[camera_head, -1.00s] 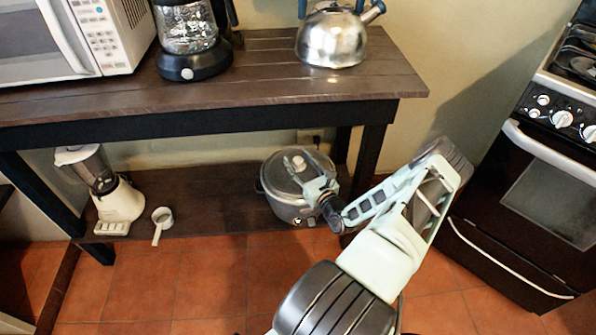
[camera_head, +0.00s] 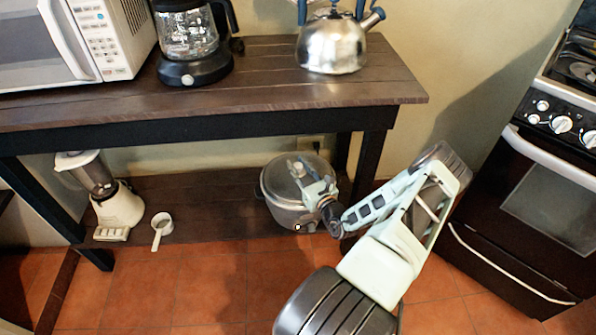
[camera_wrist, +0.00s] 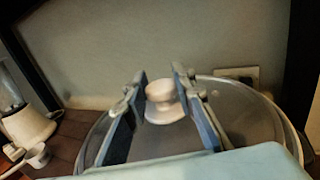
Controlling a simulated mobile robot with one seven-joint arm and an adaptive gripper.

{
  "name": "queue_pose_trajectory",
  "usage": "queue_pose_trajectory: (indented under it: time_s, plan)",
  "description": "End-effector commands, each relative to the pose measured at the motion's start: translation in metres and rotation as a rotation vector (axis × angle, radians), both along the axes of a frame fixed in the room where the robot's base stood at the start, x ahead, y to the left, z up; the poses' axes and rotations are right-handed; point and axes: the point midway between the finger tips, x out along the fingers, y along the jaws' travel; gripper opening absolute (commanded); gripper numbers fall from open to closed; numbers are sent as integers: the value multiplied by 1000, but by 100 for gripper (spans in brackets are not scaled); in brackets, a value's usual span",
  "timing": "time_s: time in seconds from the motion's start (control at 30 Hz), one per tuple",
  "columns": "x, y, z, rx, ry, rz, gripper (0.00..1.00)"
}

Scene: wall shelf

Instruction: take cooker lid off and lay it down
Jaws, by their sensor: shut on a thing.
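The rice cooker (camera_head: 288,216) is a squat grey-silver pot on the low shelf, below the kettle. Its clear lid (camera_head: 279,179) is on top, and I see no gap between lid and pot. My gripper (camera_head: 306,174) reaches in from the right, over the lid. In the wrist view my gripper's two fingers (camera_wrist: 160,78) stand on either side of the pale lid knob (camera_wrist: 163,92) and are shut on it. The glass lid (camera_wrist: 232,106) spreads out behind and beside the fingers. The near part of the cooker is hidden by my gripper in the wrist view.
A blender (camera_head: 115,203) and a small white cup with a handle (camera_head: 162,226) stand on the left of the low shelf (camera_head: 213,202). Bare shelf lies between the cup and cooker. The tabletop (camera_head: 250,85) hangs above. A stove (camera_head: 530,180) is at the right.

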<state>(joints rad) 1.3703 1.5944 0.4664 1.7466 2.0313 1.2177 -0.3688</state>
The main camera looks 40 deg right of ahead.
Motion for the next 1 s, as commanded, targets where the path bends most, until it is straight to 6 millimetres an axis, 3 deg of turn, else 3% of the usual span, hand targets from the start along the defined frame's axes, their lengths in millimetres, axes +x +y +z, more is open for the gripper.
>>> queue_pose_trajectory:
  time_s: [0.17, 0.37, 0.67, 0.8, 1.0]
  plan:
    - [0, -1, 8, -1, -3, 0, 0]
    - [0, -1, 36, -4, -3, 0, 0]
    - [-36, 40, 102, 1, -1, 0, 0]
    - [-60, 67, 112, 3, 0, 1, 0]
    - [-82, 93, 125, 2, 0, 0, 0]
